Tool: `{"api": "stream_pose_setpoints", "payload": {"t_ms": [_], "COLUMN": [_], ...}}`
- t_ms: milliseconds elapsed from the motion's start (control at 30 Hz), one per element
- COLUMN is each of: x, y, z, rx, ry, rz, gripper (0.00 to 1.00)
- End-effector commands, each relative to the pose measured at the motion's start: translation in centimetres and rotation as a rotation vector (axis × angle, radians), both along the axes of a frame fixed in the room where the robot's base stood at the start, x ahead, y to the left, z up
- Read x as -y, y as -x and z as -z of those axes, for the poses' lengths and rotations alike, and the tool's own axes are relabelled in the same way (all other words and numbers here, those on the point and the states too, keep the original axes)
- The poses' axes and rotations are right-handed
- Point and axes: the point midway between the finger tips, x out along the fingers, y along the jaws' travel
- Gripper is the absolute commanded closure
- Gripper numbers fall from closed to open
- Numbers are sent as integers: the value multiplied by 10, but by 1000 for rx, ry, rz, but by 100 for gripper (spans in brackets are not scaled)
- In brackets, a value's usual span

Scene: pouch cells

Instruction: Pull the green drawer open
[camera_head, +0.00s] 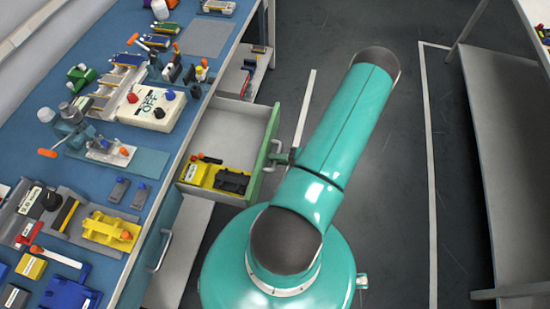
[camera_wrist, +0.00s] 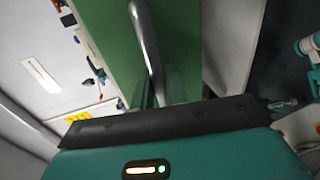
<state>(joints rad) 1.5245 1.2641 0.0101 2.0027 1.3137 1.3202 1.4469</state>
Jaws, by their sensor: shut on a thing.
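The green drawer (camera_head: 263,152) stands pulled out from under the blue workbench, with its pale interior visible. A yellow tray (camera_head: 204,180) with black items lies inside it at the near end. The drawer's curved metal handle (camera_wrist: 146,35) crosses in front of the green face in the wrist view. My gripper (camera_head: 283,158) is at the handle on the outer side of the drawer, partly hidden by my arm. In the wrist view my gripper (camera_wrist: 160,92) is shut on the handle, its fingers close on either side of the metal bar.
The blue workbench (camera_head: 150,165) on the left carries several tools, a white box (camera_head: 152,107) and yellow and blue parts. Another handle (camera_head: 161,250) sits below the bench edge nearer to me. Dark floor (camera_head: 390,200) is clear on the right, up to a grey table (camera_head: 500,150).

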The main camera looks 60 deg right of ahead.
Motion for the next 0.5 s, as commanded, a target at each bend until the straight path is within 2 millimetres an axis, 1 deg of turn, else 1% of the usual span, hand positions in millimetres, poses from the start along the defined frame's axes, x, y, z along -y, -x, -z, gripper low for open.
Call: {"api": "stream_pose_setpoints", "payload": {"t_ms": [33, 67, 367, 500], "x": [-3, -3, -1, 4], "y": [0, 0, 1, 11], "z": [0, 0, 0, -2], "rx": [1, 2, 0, 1], "ry": [-5, -5, -2, 0], "rz": [-5, -4, -2, 0], "gripper": [100, 81, 81, 81]}}
